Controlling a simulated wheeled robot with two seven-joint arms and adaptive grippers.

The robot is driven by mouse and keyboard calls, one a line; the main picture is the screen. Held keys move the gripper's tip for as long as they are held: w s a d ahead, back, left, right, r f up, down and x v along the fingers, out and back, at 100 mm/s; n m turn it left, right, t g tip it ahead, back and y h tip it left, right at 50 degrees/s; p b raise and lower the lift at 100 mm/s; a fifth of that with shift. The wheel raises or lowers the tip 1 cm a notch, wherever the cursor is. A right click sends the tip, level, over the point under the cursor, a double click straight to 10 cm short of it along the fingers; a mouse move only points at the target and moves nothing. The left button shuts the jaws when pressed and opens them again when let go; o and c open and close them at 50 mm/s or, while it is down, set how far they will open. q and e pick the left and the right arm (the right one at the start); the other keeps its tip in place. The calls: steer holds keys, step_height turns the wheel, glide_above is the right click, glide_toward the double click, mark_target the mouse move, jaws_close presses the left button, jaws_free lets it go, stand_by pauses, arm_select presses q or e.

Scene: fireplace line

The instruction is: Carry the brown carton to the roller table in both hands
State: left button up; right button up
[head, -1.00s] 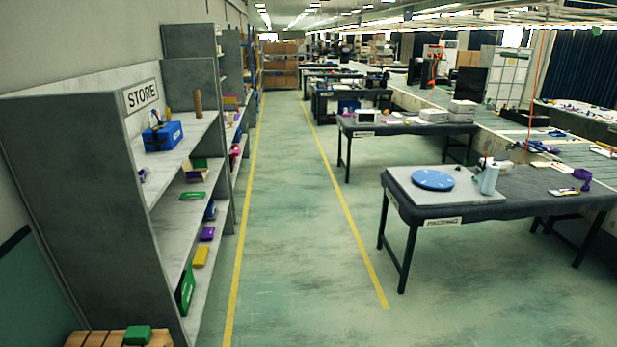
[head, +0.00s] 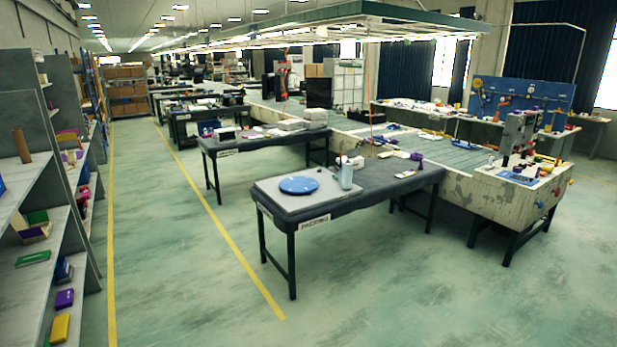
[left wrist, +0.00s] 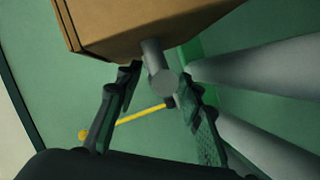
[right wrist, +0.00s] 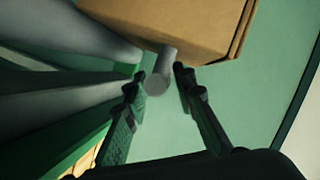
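The brown carton (left wrist: 130,22) fills the top of the left wrist view. It also shows in the right wrist view (right wrist: 190,25). It is out of the head view. A grey round peg sticks out of the carton in each wrist view. My left gripper (left wrist: 158,82) has its fingers on both sides of one peg. My right gripper (right wrist: 158,80) has its fingers on both sides of the other. Both look shut on the pegs, off the floor. In the head view, a long bench with a grey, slatted, roller-like top (head: 455,156) runs back from the right.
A dark table (head: 385,183) with a blue disc (head: 299,185) and a bottle stands ahead, in front of the long bench. Grey shelves (head: 35,225) line the left. Green floor is clear in the foreground, and a yellow-lined aisle (head: 150,200) runs back at left.

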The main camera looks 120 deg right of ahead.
arm_select(q)
steer(key=shift+r, duration=0.1)
steer(key=shift+c, duration=0.4)
arm_select(e)
steer(key=shift+r, duration=0.1)
steer(key=o, duration=0.6)
steer(key=shift+c, duration=0.5)
steer(key=c, duration=0.4)
arm_select(q)
steer(key=shift+v, duration=4.5)
